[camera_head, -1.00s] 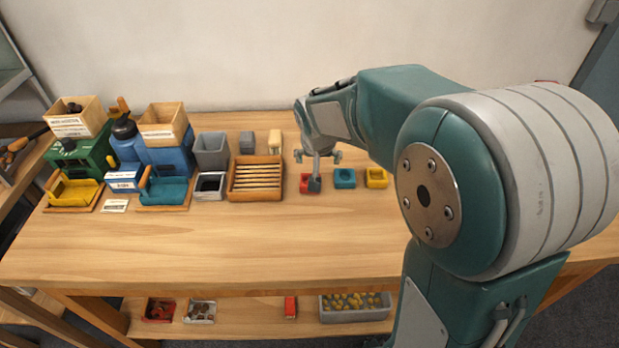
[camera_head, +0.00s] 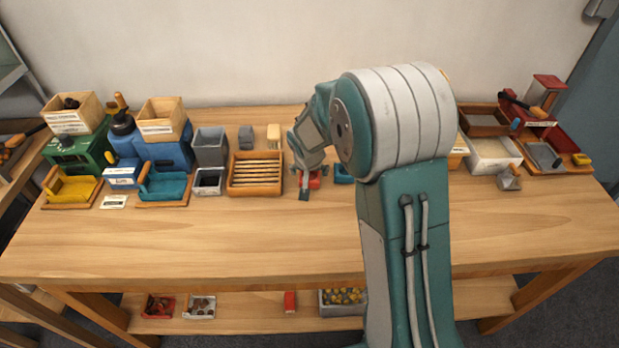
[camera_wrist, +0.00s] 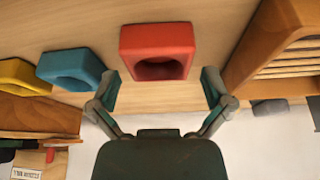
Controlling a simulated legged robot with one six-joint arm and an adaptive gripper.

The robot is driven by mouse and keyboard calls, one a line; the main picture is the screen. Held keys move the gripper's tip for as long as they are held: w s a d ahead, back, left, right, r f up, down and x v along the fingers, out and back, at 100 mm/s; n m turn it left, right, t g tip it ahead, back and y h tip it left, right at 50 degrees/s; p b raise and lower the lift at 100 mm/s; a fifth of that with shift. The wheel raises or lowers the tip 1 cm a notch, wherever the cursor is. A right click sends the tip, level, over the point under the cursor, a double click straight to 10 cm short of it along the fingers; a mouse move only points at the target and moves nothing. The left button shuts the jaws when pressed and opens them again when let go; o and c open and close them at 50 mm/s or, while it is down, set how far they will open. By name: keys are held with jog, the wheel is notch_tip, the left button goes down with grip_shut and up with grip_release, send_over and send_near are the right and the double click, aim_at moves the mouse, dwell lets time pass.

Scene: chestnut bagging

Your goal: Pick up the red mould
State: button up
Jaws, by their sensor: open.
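The red mould (camera_wrist: 157,50) is a small block with a round hollow, lying on the table. In the wrist view it sits just beyond and between the fingers of my gripper (camera_wrist: 160,88), with bare wood around it. My gripper is open and empty, one finger toward each side of the mould. In the head view the red mould (camera_head: 315,179) shows partly behind my gripper (camera_head: 305,192). A blue mould (camera_wrist: 72,68) and a yellow mould (camera_wrist: 22,78) stand in a row to its left in the wrist view.
A slatted wooden tray (camera_head: 256,193) stands left of the red mould in the head view; it is close by at the right in the wrist view (camera_wrist: 252,52). Grey bins (camera_head: 210,148) stand farther left. The table front (camera_head: 200,245) is clear.

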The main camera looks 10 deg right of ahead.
jog(key=shift+w+f, duration=0.25)
jog(key=shift+f, duration=0.4)
jog(key=shift+d, duration=0.1)
jog(key=c, duration=1)
jog(key=shift+r, duration=0.1)
